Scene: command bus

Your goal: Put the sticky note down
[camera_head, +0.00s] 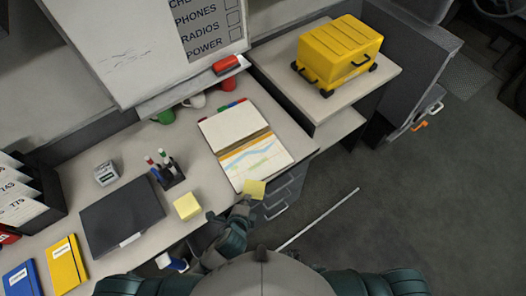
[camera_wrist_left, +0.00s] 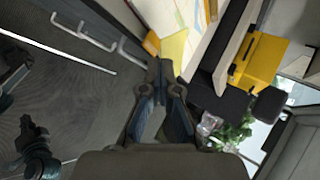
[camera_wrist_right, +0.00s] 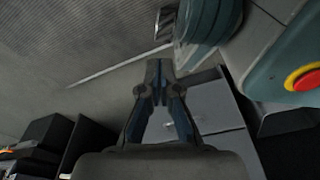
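A small yellow sticky note (camera_head: 254,188) is at the tips of my left gripper (camera_head: 244,202), over the lower corner of the open notebook with a coloured map (camera_head: 220,128). In the left wrist view the left gripper's fingers (camera_wrist_left: 160,66) meet at the edge of the sticky note (camera_wrist_left: 175,47), pinching it. Whether the note touches the page is unclear. A thicker yellow sticky-note pad (camera_head: 187,206) lies on the desk to the left. My right gripper (camera_wrist_right: 159,68) shows only in its wrist view, fingers together and empty, away from the desk top.
A dark closed laptop (camera_head: 121,214), a pen holder (camera_head: 168,174) and markers (camera_head: 233,105) are on the desk (camera_head: 212,180). A yellow case (camera_head: 338,55) stands on the side shelf. A drawer handle (camera_head: 276,212) projects below the desk edge.

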